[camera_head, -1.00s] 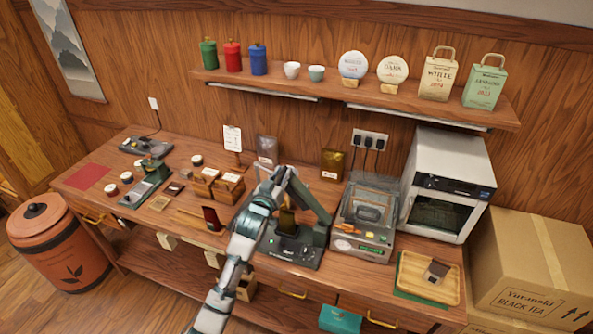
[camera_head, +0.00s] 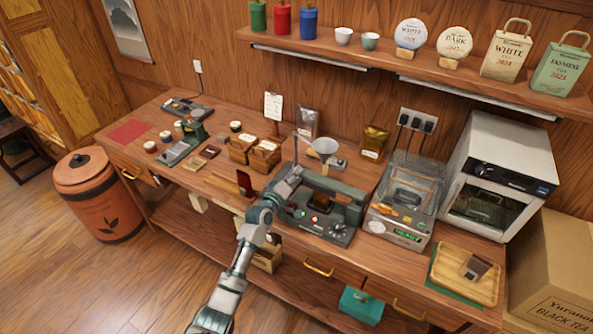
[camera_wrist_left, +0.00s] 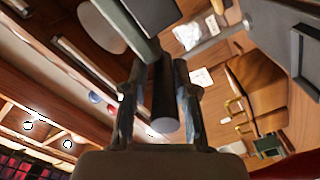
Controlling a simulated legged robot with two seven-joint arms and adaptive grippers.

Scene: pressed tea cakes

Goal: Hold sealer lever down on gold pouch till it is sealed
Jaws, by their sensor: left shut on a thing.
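The green sealer (camera_head: 335,230) stands near the front of the bench, right of my left arm. Its lever (camera_head: 332,188) lies low and nearly level across the body. A dark gold pouch (camera_head: 319,206) shows at the sealer, below the lever and partly hidden by it. My left gripper (camera_head: 287,184) is at the lever's left end. In the left wrist view its fingers (camera_wrist_left: 160,105) are shut on the dark round lever handle (camera_wrist_left: 165,97). Small green and red lights show on the sealer's front. My right gripper is not in view.
Another gold pouch (camera_head: 374,143) and a silver pouch (camera_head: 308,121) stand at the back. A funnel (camera_head: 326,150) is behind the sealer. A clear-lidded machine (camera_head: 405,205) is close on its right. A wooden tray (camera_head: 447,280) is at the front right.

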